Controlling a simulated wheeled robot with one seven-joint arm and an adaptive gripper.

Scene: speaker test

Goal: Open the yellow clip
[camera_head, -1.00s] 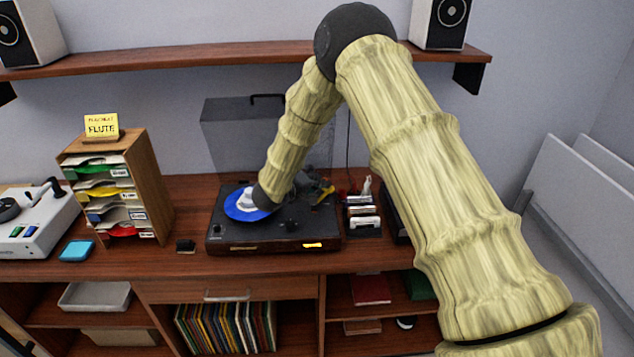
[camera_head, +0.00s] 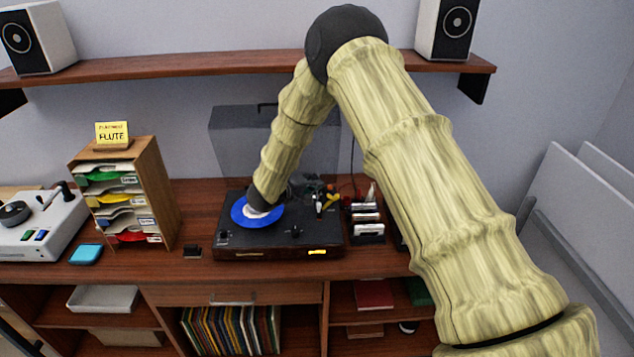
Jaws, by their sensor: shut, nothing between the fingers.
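The yellow clip (camera_head: 332,201) shows as a small yellow piece at the right rear of the black turntable (camera_head: 265,243), by the tonearm. It is too small to tell how it sits on the tonearm. My arm comes down over the turntable from the upper right. My gripper (camera_head: 312,188) shows as a dark shape just behind and left of the clip, partly hidden by my forearm. It is shut and empty. I cannot tell whether it touches the clip. A blue record (camera_head: 241,213) with a pale centre lies on the platter, partly under my wrist.
The raised dust cover (camera_head: 228,145) stands behind the turntable. A small rack (camera_head: 368,232) is close on its right. A wooden sorter (camera_head: 160,190) with a FLUTE card (camera_head: 113,132) stands left. A shelf (camera_head: 200,65) with speakers runs above.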

